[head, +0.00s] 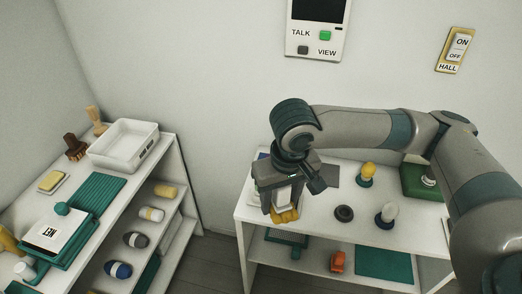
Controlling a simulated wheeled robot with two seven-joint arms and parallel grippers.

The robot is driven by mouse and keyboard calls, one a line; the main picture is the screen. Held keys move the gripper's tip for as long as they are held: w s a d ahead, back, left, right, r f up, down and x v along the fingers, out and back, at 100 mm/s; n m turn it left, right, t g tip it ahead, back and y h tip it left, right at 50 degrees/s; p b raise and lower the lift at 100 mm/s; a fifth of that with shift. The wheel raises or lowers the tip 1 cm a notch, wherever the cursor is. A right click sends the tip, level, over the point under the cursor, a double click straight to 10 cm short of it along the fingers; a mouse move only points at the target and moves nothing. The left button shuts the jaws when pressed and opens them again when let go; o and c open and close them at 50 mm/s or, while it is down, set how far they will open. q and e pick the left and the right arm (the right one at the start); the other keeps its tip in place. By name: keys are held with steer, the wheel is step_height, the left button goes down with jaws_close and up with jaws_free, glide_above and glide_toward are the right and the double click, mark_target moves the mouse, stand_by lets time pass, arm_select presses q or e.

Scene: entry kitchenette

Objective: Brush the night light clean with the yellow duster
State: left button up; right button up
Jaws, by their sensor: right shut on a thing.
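My right gripper (283,196) points down over the front left part of the white table on the right. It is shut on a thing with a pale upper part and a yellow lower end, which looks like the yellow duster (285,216). The gripper hides much of it, and I cannot tell whether it touches the table. To its right stands a small lamp-like thing with a white rounded top (389,210), which may be the night light. A similar one with a yellow top (367,169) stands behind it. My left gripper is not in view.
A dark ring-shaped thing (344,213) lies between the gripper and the white-topped thing. A green box (416,182) stands at the right. The left shelf unit holds a white bin (124,144), brushes and several bottles. A wall panel (317,29) and hall switch (456,50) are above.

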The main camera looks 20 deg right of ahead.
steer(key=w+d+r+n+p, duration=0.1)
steer(key=w+n+p, duration=0.1)
steer(key=w+p, duration=1.3)
steer(key=shift+w+d, duration=0.25)
steer(key=shift+w, duration=0.1)
